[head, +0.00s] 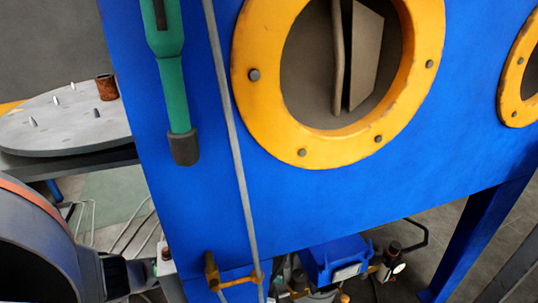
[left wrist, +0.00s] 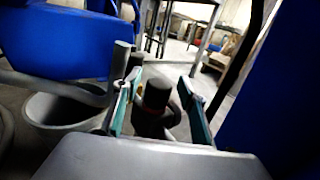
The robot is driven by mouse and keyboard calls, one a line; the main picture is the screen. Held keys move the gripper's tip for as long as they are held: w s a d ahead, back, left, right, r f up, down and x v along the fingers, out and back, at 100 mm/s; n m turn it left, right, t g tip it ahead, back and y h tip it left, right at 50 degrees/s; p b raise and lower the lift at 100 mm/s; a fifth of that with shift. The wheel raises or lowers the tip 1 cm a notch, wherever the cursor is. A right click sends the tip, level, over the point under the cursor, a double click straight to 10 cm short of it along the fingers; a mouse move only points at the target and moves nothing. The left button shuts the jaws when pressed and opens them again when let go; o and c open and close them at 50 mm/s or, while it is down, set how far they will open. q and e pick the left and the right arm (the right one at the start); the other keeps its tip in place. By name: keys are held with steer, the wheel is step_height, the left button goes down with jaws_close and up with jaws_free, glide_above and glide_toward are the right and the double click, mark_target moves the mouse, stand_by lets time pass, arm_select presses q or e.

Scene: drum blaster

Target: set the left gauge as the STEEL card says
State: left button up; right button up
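A dark, round-topped knob (left wrist: 157,95) stands between the fingers of my left gripper (left wrist: 158,108) in the left wrist view. The teal-padded fingers are open, with gaps visible on both sides of the knob. In the head view, a small white-faced gauge (head: 399,268) sits low under the blue cabinet, beside a dark knob (head: 393,247). The gauge is too small to read. I cannot tell whether this knob is the one between my fingers. I see no readable STEEL card. My left gripper cannot be made out in the head view, and my right gripper shows in neither view.
The blue cabinet (head: 330,205) with yellow porthole rings (head: 245,60) fills the head view. A blue box (head: 335,262) is underneath. A grey bucket (left wrist: 65,112) stands left of my left gripper.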

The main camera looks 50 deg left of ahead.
arm_select(q)
steer(key=v, duration=0.7)
steer(key=shift+s+a, duration=0.15)
steer(key=shift+a, duration=0.1)
stand_by(0.5)
